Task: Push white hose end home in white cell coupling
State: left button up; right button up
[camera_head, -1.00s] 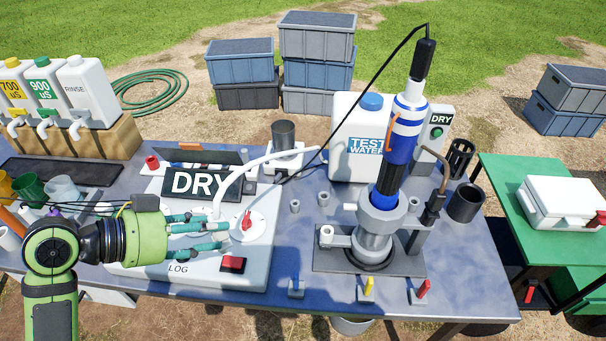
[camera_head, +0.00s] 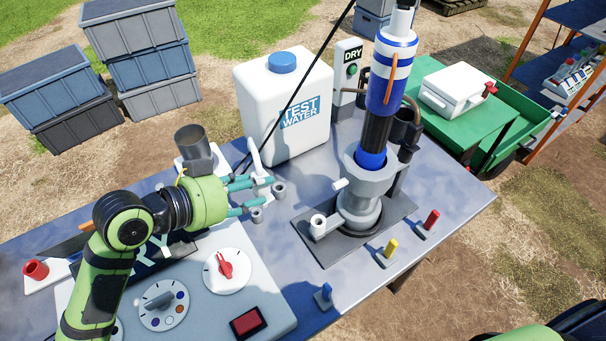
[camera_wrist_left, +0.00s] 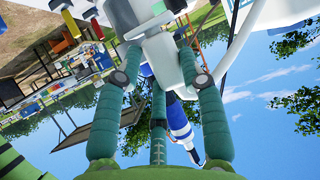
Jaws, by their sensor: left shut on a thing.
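My left gripper (camera_head: 262,194), with teal fingers, is shut on the white hose end, which the fingers mostly hide in the head view. The white hose (camera_head: 254,158) rises behind the fingers. In the left wrist view a pale piece (camera_wrist_left: 165,58) sits between the fingers (camera_wrist_left: 160,75), and the white hose (camera_wrist_left: 236,52) curves at the right. The grey cell (camera_head: 362,200) stands on a dark base. A short white stub (camera_head: 340,184), apparently the white coupling, points left from it. The gripper is left of the stub, with a gap between them. My right gripper is out of view.
A blue and white cylinder (camera_head: 388,85) stands in the cell. The test water jug (camera_head: 285,108) is behind. Blue, yellow (camera_head: 388,250) and red levers line the front. Small grey cups are near my fingers.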

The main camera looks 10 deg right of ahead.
pick_arm(q)
jog(key=s+d+m+g+h+p, duration=0.1)
jog(key=s+d+p, duration=0.1)
jog(key=d, duration=0.9)
jog(key=shift+m+g, duration=0.3)
jog(key=f+b, duration=0.2)
jog(key=f, duration=0.1)
jog(key=f+b, duration=0.1)
jog(key=f, duration=0.1)
jog(key=shift+s+a+b, duration=0.1)
jog(key=shift+a+b, duration=0.2)
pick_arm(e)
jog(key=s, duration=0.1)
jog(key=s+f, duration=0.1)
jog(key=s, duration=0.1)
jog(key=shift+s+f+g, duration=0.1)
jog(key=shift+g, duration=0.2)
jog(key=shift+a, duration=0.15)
pick_arm(q)
jog(key=shift+p, duration=0.7)
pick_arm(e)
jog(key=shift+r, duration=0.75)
pick_arm(q)
jog(key=shift+f+b, duration=1.5)
jog(key=shift+f, duration=0.75)
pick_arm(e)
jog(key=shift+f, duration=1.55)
